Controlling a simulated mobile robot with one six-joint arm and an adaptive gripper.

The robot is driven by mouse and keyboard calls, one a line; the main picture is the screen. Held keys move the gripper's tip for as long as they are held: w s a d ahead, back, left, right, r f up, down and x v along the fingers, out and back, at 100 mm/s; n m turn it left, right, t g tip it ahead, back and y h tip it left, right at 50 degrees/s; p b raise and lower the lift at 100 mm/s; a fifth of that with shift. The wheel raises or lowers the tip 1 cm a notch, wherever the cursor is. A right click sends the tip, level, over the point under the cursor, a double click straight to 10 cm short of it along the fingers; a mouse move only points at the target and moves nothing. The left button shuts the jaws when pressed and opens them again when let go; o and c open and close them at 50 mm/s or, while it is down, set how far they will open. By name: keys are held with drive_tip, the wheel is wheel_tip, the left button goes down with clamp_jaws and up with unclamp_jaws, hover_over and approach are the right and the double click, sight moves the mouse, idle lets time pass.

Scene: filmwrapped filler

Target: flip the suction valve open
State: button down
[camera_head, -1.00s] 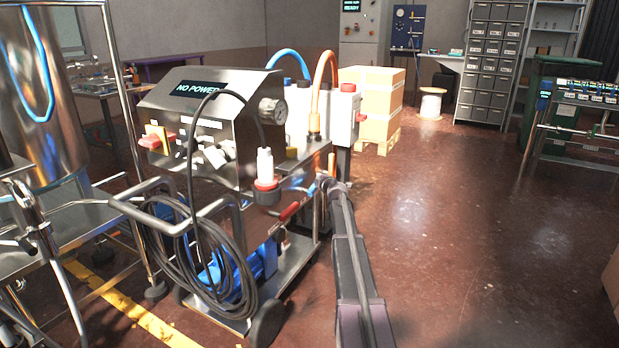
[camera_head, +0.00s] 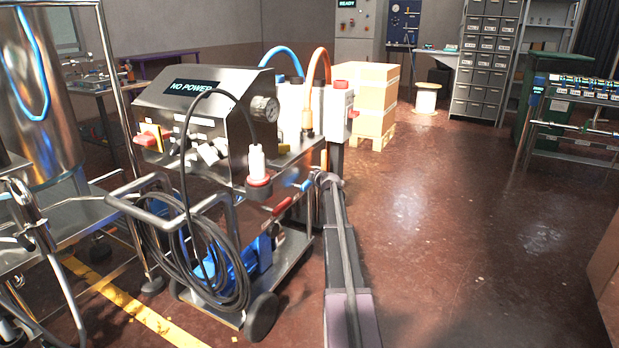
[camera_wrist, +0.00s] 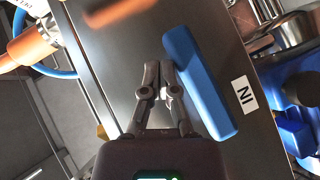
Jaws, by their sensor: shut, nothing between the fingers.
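The blue valve lever (camera_wrist: 200,85) lies beside a label reading "IN" (camera_wrist: 245,93) on the dark panel in the wrist view. It is probably the suction valve's handle. In the head view the blue lever (camera_head: 304,186) shows small at the cart's right side. My gripper (camera_wrist: 160,68) is shut and empty, its fingertips close against the lever's left side; I cannot tell whether they touch. In the head view my gripper (camera_head: 322,181) is just right of the lever, partly hidden by my arm. The valve body is not clearly visible.
A red lever (camera_head: 281,205) sits left of the blue one. The pump cart's control box (camera_head: 205,115) reads "NO POWER". A coiled black cable (camera_head: 205,265) hangs on the cart handle. An orange hose (camera_head: 317,65) rises behind. Floor to the right (camera_head: 450,240) is clear.

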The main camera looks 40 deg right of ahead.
drive_tip(key=shift+s+d, duration=0.1)
drive_tip(key=shift+d, duration=0.1)
drive_tip(key=shift+r, duration=0.15)
drive_tip(key=s+d+r+p, duration=0.2)
drive_tip(key=s+r+p, duration=0.4)
drive_tip(key=r+p, duration=0.4)
drive_tip(key=shift+s+d+r+p, duration=0.2)
drive_tip(key=shift+s+r+p, duration=0.15)
drive_tip(key=shift+p, duration=0.15)
idle(0.5)
idle(0.3)
